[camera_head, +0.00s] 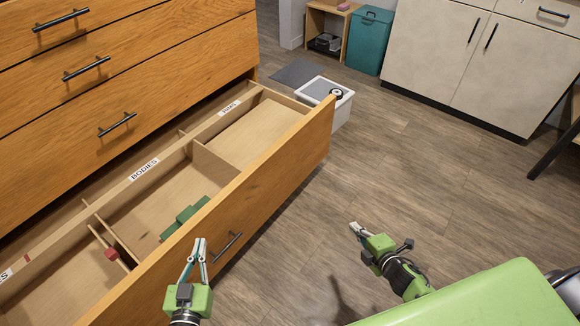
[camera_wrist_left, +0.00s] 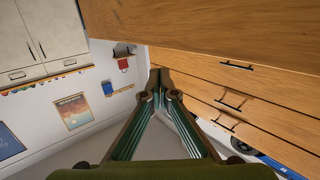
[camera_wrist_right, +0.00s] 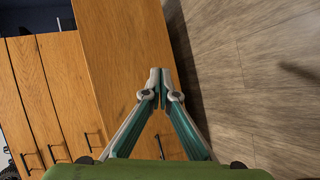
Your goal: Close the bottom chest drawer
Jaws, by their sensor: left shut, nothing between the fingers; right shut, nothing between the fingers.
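The wooden chest (camera_head: 130,70) stands at the left in the head view. Its bottom drawer (camera_head: 300,155) is pulled far out, with a black handle (camera_head: 227,247) on its front. My left gripper (camera_head: 197,243) is shut and empty, in front of the drawer front just left of the handle in the picture; I cannot tell if it touches. My right gripper (camera_head: 355,227) is shut and empty, over the floor to the right of the drawer. The drawer front also shows in the right wrist view (camera_wrist_right: 125,50).
The drawer has labelled compartments, with a green block (camera_head: 185,216) and a small red block (camera_head: 111,253) inside. A teal bin (camera_head: 369,40) and pale cabinets (camera_head: 460,60) stand behind. The floor (camera_head: 400,180) at the right is clear.

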